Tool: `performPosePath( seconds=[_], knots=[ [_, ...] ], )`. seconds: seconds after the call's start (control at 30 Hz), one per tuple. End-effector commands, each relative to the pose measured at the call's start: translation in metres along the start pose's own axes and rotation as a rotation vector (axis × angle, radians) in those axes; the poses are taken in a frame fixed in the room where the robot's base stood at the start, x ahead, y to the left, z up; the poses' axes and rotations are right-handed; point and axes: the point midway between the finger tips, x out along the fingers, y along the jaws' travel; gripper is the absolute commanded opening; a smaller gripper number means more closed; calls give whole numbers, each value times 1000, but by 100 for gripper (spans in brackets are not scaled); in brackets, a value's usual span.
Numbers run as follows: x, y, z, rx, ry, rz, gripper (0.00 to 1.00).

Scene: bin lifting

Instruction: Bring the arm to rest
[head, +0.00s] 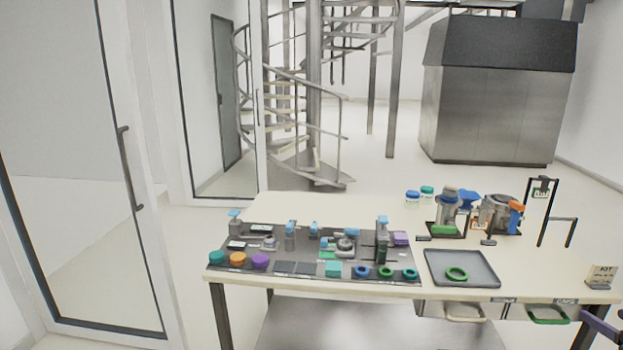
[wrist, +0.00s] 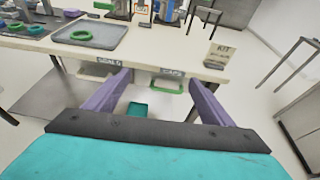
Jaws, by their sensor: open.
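My gripper (wrist: 160,82) is open and empty in the wrist view. Its two purple fingers are spread apart in front of the table (wrist: 150,53), near its front edge. The dark crossbar and teal body of my gripper fill the bottom of that view. In the head view, only a purple part of my arm shows at the lower right edge, beside the table's right front corner. The fingertips and most of the arm are outside the head view.
A grey tray (head: 480,274) holds a green ring (head: 457,273). A dark mat (head: 310,266) bears several small parts. A KIT sign (head: 601,276) stands at the right corner. Bins labelled SEALS and CAPS (head: 548,315) hang under the front edge.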

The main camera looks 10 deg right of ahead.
Motion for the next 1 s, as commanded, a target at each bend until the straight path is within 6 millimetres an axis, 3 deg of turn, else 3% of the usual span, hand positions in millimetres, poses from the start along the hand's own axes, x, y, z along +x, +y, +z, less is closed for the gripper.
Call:
performPosePath(
  seconds=[0.27,0.47,0.57,0.8,1.0],
  knots=[
    [28,30,-21,-70,48,55,76],
    [56,65,-44,-149,97,118,76],
    [74,91,-61,-207,130,165,76],
    [121,178,-117,-408,224,331,76],
    [146,253,-166,-587,286,486,76]
  ],
)
